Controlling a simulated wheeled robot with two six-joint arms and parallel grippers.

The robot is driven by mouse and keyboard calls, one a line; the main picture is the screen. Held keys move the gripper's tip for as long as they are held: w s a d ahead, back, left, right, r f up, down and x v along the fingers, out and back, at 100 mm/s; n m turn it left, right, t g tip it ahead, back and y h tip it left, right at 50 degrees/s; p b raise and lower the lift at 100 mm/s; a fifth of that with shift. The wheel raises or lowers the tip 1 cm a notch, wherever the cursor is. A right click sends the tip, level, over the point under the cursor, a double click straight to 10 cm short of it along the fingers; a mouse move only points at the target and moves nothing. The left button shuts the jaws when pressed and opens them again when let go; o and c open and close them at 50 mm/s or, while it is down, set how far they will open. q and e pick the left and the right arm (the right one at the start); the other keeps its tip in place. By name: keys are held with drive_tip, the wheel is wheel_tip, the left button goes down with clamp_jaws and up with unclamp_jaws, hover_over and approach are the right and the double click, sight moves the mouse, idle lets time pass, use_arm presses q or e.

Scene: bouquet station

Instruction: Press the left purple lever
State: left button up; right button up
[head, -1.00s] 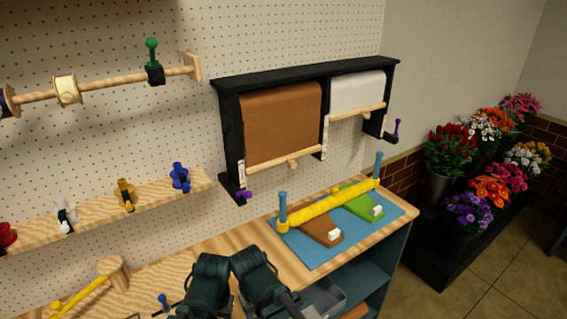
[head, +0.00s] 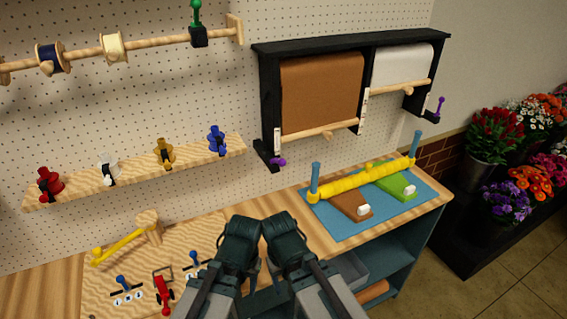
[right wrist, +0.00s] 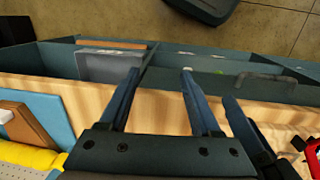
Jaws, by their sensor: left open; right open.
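The left purple lever (head: 277,161) is a small purple knob at the lower left end of the black paper-roll rack (head: 262,100), below the brown paper. A second purple lever (head: 440,105) stands up at the rack's right end. My left gripper (head: 240,238) is open at the bottom middle of the head view, below the left lever in the picture and apart from it. My right gripper (head: 284,236) is close beside it; its spread, empty fingers (right wrist: 158,98) show in the right wrist view. The levers are out of the right wrist view.
The wooden bench carries a blue mat (head: 345,228) with a yellow roller (head: 350,184) and blue posts. A pegboard shelf (head: 80,190) holds several coloured pieces. Flowers (head: 500,135) stand at right.

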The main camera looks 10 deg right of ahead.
drive_tip(key=shift+w+r+m, duration=0.1)
drive_tip(key=shift+w+m, duration=0.05)
drive_tip(key=shift+m, duration=0.15)
drive_tip(key=c, duration=0.5)
drive_tip(key=w+r+m+y+p, duration=0.1)
drive_tip(key=m, duration=0.1)
drive_tip(key=w+r+m+y+p, duration=0.1)
drive_tip(key=w+m+y, duration=0.1)
drive_tip(key=w+d+r+m+y, duration=0.1)
drive_tip(key=r+m+y, duration=0.1)
drive_tip(key=shift+w+p, duration=0.25)
drive_tip(key=shift+p, duration=0.15)
clamp_jaws()
drive_tip(key=w+d+r+m+t+y+p, duration=0.2)
drive_tip(key=w+d+r+m+t+y, duration=0.2)
drive_tip(key=d+r+m, duration=0.3)
drive_tip(key=w+d+r+m+t+y+p, duration=0.2)
drive_tip(key=w+d+r+m+t+y, duration=0.2)
drive_tip(key=w+d+r+m, duration=0.3)
wheel_tip(320, 180, up, 5)
drive_tip(key=shift+d+m+y, duration=0.3)
drive_tip(key=shift+d+m, duration=0.3)
drive_tip(key=shift+d, duration=0.25)
